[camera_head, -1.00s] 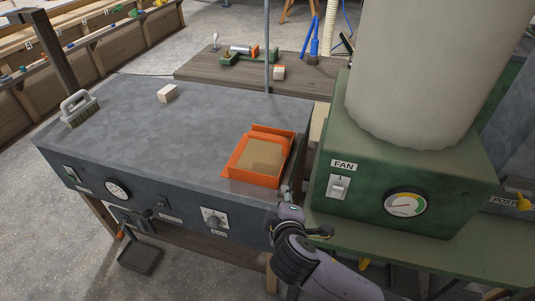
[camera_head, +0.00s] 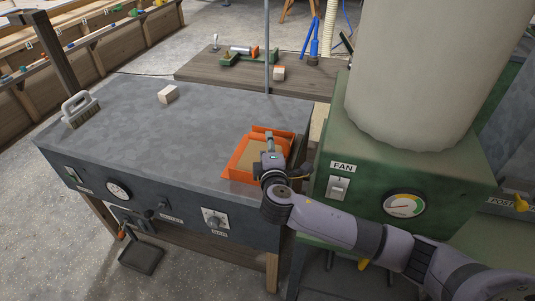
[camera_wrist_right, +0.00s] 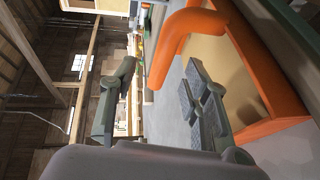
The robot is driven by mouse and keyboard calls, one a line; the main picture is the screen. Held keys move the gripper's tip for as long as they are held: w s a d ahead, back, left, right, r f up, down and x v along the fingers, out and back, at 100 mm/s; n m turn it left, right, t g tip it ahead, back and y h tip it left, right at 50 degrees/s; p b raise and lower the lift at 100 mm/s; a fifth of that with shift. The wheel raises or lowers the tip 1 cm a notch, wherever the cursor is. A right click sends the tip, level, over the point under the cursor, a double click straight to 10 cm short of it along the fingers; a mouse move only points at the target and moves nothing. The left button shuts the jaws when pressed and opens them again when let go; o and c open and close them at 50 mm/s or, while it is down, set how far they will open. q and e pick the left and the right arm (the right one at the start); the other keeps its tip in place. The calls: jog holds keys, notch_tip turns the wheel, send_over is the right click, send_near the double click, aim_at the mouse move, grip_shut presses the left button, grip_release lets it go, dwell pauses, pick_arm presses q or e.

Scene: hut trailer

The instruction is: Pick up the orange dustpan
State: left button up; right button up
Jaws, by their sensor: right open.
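The orange dustpan (camera_head: 241,160) lies on the right front corner of the grey bench top. Its tan inner floor shows between orange walls. My right gripper (camera_head: 270,143) is over the dustpan in the head view and hides its middle and part of its front. In the right wrist view my right gripper (camera_wrist_right: 158,98) has its two fingers apart with nothing held between them. The dustpan's orange rim (camera_wrist_right: 270,75) is close beside the right-hand finger there; I cannot tell whether they touch. My left gripper is not in view.
The grey bench (camera_head: 120,140) has a brush (camera_head: 80,108) and a pale block (camera_head: 168,94) on it, with clear room between. A green fan housing (camera_head: 335,165) with a large pale bag (camera_head: 405,70) stands close on the right. A thin pole (camera_head: 267,50) rises behind the bench.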

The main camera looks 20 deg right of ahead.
jog(key=shift+f+p+x, duration=0.15)
jog(key=shift+p+x, duration=0.05)
jog(key=shift+x, duration=1.2)
jog(key=shift+f+p+x, duration=0.1)
jog(key=shift+p+x, duration=0.05)
jog(key=shift+x, duration=1.2)
jog(key=shift+s, duration=0.1)
jog(key=shift+c, duration=0.4)
grip_shut()
jog(key=shift+r, duration=0.1)
